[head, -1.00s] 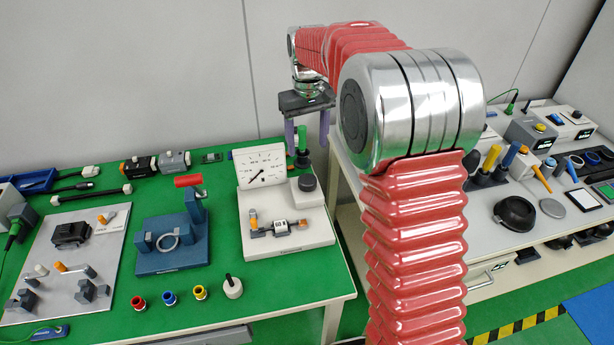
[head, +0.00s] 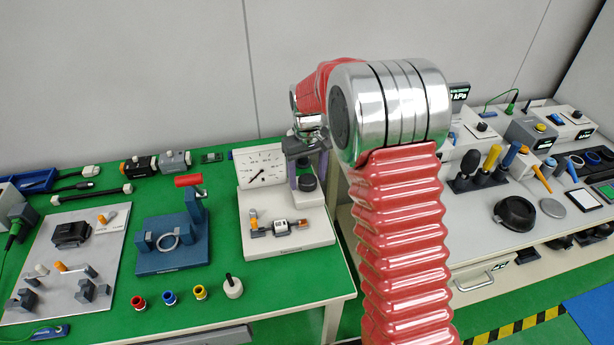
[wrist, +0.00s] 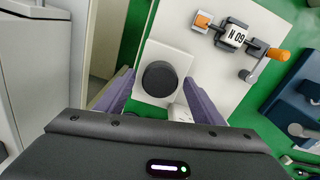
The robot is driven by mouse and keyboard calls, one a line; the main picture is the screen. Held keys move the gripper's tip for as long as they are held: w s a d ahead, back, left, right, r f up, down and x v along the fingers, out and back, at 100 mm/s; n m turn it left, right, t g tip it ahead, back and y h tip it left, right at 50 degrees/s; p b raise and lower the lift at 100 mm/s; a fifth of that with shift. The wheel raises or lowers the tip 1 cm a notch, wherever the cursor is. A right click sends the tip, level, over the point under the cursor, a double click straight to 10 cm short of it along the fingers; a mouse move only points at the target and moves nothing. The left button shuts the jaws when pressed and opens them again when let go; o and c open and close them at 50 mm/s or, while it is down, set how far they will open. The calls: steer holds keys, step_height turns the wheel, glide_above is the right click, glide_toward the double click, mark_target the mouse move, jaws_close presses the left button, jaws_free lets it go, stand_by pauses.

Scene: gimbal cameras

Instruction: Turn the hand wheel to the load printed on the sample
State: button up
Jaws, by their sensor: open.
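The tester (head: 290,240) is a white base with a needle dial (head: 260,166) at its back; the needle points to the lower left. A black round hand wheel (head: 306,183) sits on a white block at its right, seen from above in the wrist view (wrist: 159,79). The sample (head: 281,227) lies clamped on the base; its label (wrist: 236,36) appears upside down in the wrist view and reads 60 N. My gripper (wrist: 158,84) is open, its purple fingers on either side of the wheel with visible gaps. Finger height against the wheel is unclear.
A white round piece with a black pin (head: 233,286) stands in front. The green table's right edge is close to the tester, with a grey bench (head: 470,235) beyond.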

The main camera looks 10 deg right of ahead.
steer(key=shift+f, duration=0.1)
steer(key=shift+c, duration=0.5)
steer(key=c, duration=0.9)
steer(key=shift+a, duration=0.1)
steer(key=shift+c, duration=0.3)
steer(key=shift+m, duration=0.5)
steer(key=m, duration=0.2)
steer(key=shift+m, duration=0.3)
steer(key=m, duration=0.4)
